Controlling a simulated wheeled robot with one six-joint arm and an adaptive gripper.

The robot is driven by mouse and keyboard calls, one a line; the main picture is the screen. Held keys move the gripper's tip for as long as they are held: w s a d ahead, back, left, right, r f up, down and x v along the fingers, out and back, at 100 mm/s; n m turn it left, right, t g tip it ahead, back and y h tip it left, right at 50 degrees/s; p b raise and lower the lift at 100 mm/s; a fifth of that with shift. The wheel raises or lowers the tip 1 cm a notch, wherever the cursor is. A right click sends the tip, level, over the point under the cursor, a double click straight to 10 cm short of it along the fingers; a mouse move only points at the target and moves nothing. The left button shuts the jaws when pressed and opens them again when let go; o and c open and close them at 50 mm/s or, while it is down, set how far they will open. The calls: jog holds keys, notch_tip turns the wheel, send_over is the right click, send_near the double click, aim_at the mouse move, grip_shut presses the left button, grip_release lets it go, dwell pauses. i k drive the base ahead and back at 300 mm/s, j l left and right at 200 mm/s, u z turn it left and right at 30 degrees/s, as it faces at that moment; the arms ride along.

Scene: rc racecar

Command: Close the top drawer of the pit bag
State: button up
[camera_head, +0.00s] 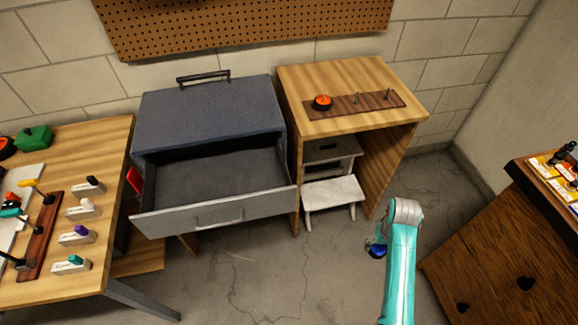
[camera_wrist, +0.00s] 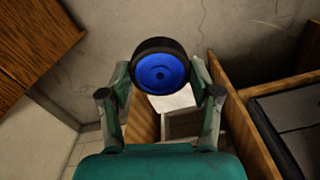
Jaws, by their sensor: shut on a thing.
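The pit bag (camera_head: 208,110) is a dark blue-grey box with a black top handle, standing between two wooden tables. Its top drawer (camera_head: 215,217) is pulled far out; its light grey front with a bar handle faces the room, and the dark inside looks empty. My gripper (camera_wrist: 160,70) is shut on a small black wheel with a blue hub (camera_wrist: 161,75), held between its two fingers. In the head view the wheel's blue hub (camera_head: 377,251) shows beside my arm, to the right of the drawer and apart from it. The gripper fingers are mostly hidden there.
A wooden table (camera_head: 345,75) at the right of the bag bears a pegged board (camera_head: 365,103) with an orange-hubbed wheel (camera_head: 322,102). A step stool (camera_head: 333,193) stands under it. The left workbench (camera_head: 115,150) holds labelled tool blocks. A dark wooden cabinet (camera_head: 500,250) is at right. Floor before the drawer is clear.

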aim_at(208, 186)
jog(key=k+j, duration=0.1)
jog(key=j, duration=0.9)
jog(key=k+j, duration=0.15)
jog(key=j, duration=0.9)
jog(key=k, duration=0.05)
